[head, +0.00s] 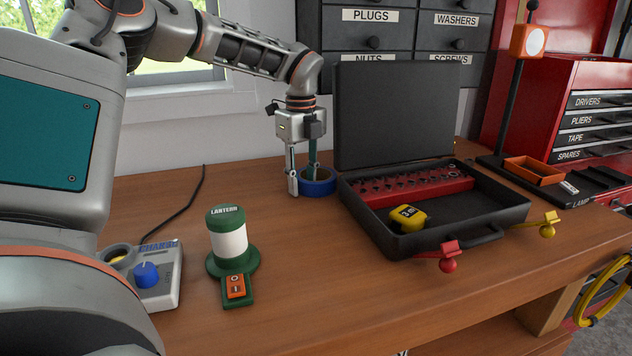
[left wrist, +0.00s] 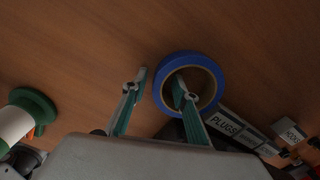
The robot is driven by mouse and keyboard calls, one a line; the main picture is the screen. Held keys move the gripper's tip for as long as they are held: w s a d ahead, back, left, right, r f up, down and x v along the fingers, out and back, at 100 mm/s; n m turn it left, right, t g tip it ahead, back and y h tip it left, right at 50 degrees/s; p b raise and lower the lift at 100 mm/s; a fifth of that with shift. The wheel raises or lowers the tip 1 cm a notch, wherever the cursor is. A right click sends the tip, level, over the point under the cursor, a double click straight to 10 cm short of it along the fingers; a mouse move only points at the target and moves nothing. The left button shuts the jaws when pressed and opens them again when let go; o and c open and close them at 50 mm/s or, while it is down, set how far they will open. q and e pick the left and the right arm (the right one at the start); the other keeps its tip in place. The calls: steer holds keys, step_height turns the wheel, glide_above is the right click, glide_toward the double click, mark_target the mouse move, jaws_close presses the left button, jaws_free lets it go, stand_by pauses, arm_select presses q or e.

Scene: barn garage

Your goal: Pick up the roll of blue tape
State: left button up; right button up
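The roll of blue tape (head: 322,188) lies flat on the wooden workbench, just left of the open black case. My left gripper (head: 302,178) points down at it. In the left wrist view, the blue tape (left wrist: 190,58) shows as a ring, and the left gripper (left wrist: 156,90) has one finger inside the ring's hole and the other outside its wall. The fingers are apart, with a gap between the outer finger and the tape. My right gripper is in neither view.
The black case (head: 500,212) holds a yellow tape measure (head: 407,217). A green and white lantern (head: 229,241) and a charger (head: 160,272) stand at the front left. A red tool chest (head: 540,90) is at the right. Bare bench lies in front of the tape.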

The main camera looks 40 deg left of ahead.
arm_select(q)
jaws_close()
steer(key=shift+r, duration=0.15)
